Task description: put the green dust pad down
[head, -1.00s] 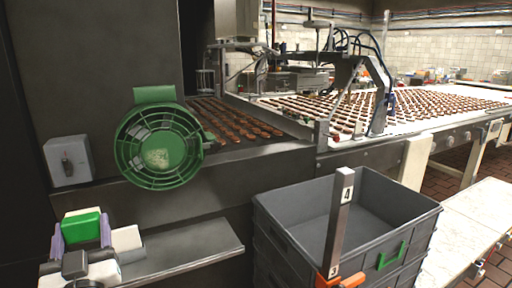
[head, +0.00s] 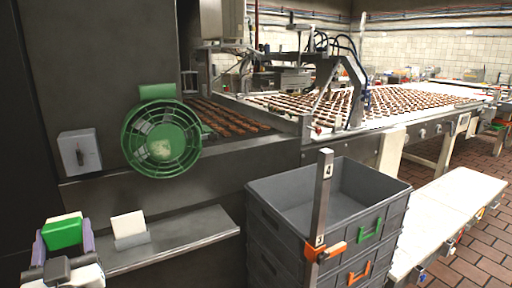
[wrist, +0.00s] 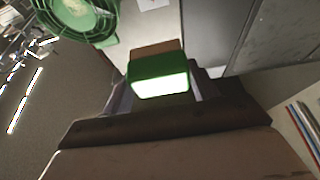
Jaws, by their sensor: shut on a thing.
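The green dust pad (head: 62,234) is in my gripper (head: 64,241) at the lower left of the head view. Its top is pale and its side is bright green. The gripper's purple fingers are shut on the pad from both sides. In the wrist view, the pad (wrist: 160,72) sits between the fingers, with a brown face behind and a bright white face toward the camera. The pad appears left of the metal shelf (head: 190,236) in the head view; I cannot tell its height above anything.
A white block in a small grey holder (head: 131,240) stands on the shelf's left part. The shelf is bare to its right. A green round fan (head: 162,140) and a grey switch box (head: 79,153) are above. Stacked grey crates (head: 280,213) and an upright post (head: 321,205) stand right.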

